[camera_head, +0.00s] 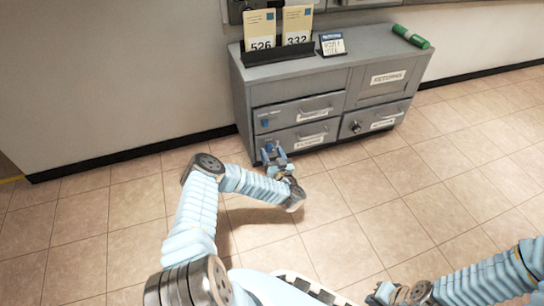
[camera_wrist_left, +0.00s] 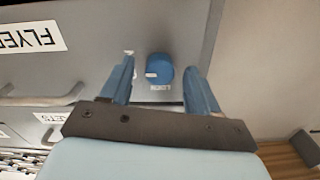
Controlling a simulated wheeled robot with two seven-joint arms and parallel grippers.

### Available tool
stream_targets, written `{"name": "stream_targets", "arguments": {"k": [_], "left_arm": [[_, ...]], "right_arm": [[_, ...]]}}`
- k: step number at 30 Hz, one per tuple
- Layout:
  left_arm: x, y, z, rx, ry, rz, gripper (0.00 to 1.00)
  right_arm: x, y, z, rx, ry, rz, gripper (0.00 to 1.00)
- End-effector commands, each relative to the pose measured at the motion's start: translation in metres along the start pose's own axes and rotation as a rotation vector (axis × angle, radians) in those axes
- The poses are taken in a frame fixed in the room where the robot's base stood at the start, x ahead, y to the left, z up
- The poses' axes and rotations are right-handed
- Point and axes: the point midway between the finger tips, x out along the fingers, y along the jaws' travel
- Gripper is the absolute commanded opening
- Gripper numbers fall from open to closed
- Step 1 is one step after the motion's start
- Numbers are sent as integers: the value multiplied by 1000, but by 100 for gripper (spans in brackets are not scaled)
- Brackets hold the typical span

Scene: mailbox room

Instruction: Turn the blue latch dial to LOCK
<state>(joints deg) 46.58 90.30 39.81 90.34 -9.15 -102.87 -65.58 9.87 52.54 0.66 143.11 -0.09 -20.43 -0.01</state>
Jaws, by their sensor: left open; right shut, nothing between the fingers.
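In the left wrist view, a round blue dial (camera_wrist_left: 160,70) with a white pointer mark on its left side sits on a grey drawer front. A small white label, too small to read, is beside it. My left gripper (camera_wrist_left: 164,78) is open, with one blue finger on each side of the dial and visible gaps between. Whether the fingertips reach around the dial is unclear. In the head view my left gripper (camera_head: 273,153) is at the cabinet's lower left drawer, largely covering that corner. My right gripper (camera_head: 382,294) is shut and empty at the bottom edge, far from the cabinet.
The grey cabinet (camera_head: 355,78) has handled drawers, another blue dial (camera_head: 265,123) on the upper left drawer and a dark knob (camera_head: 356,127) at lower right. Number cards (camera_head: 297,25), a small sign (camera_head: 333,44) and a green cylinder (camera_head: 411,37) stand or lie on top. Tiled floor is clear.

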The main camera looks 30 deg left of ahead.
Motion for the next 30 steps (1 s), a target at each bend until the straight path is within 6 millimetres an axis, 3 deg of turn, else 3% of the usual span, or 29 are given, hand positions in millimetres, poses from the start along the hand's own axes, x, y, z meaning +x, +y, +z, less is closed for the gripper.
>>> {"name": "stream_targets", "arguments": {"k": [8,19,30], "left_arm": [[1,0,0,0,0,0,60],[1,0,0,0,0,0,5],[1,0,-3,-71,3,1,5]], "right_arm": [[0,0,0,0,0,0,0],[0,0,0,0,0,0,0],[-7,-3,0,0,-1,0,0]]}}
